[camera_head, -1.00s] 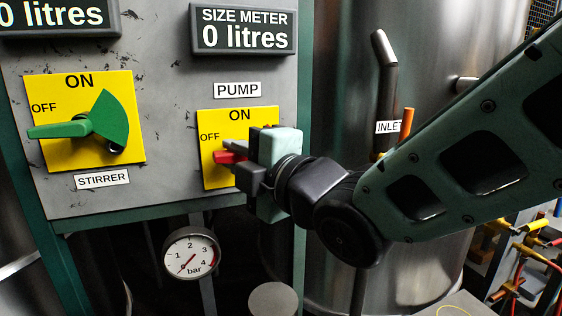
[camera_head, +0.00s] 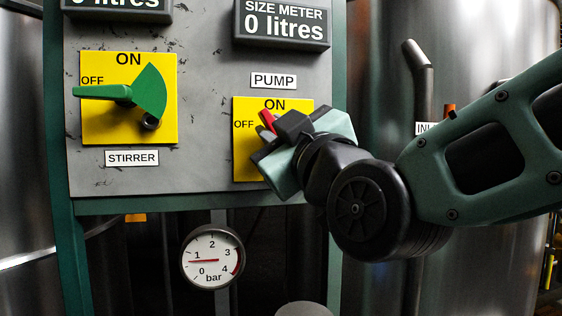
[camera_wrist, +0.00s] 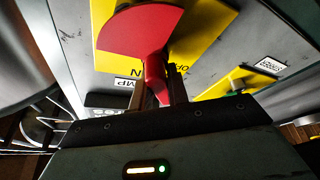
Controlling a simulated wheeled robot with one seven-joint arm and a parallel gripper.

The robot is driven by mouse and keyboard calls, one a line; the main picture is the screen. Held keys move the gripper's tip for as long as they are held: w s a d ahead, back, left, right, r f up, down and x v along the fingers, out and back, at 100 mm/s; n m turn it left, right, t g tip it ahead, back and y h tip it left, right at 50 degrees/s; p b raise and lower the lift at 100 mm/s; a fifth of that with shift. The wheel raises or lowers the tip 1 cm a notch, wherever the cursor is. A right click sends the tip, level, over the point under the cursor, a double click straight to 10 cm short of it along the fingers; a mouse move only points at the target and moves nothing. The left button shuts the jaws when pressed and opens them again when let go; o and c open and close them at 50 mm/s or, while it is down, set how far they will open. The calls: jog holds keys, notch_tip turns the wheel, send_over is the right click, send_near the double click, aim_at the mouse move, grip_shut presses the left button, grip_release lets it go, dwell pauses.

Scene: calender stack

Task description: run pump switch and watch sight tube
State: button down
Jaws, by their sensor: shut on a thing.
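The red pump switch (camera_head: 268,121) is on a yellow plate (camera_head: 245,165) under the PUMP label. Its handle points up and slightly left, between OFF and ON. My gripper (camera_head: 268,130) is shut on this handle and covers much of the plate. In the wrist view, the red switch (camera_wrist: 150,40) shows its fan-shaped part, with the handle between my fingers (camera_wrist: 158,90). The size meter (camera_head: 284,24) above reads 0 litres. I cannot make out a sight tube in either view.
The green stirrer switch (camera_head: 105,92) at left points to OFF. A round pressure gauge (camera_head: 212,257) below the panel reads just under 1 bar. A steel tank (camera_head: 375,70) with an upright pipe (camera_head: 420,75) stands at right, partly behind my arm.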

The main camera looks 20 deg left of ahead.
jog(key=m+t+b, duration=0.1)
jog(key=m, duration=0.1)
jog(key=m+t+h+b, duration=0.1)
jog(key=m+b, duration=0.1)
jog(key=m, duration=0.1)
jog(key=shift+w+d+f, duration=0.1)
jog(key=shift+w+d, duration=0.05)
jog(key=shift+d, duration=0.05)
jog(key=shift+w+d+m+t+h+b, duration=0.1)
jog(key=shift+m+t+h+b, duration=0.45)
jog(key=shift+m, duration=0.65)
jog(key=shift+d+m+t+h+b, duration=0.1)
jog(key=shift+m+t+h+b, duration=0.25)
jog(key=shift+m+h, duration=0.6)
jog(key=shift+r+m, duration=0.2)
jog(key=shift+m, duration=0.25)
jog(key=c, duration=1.4)
grip_release()
jog(key=shift+o, duration=0.2)
jog(key=v, duration=1.7)
jog(key=shift+d+f, duration=0.15)
jog(key=shift+f, duration=0.25)
dwell(0.6)
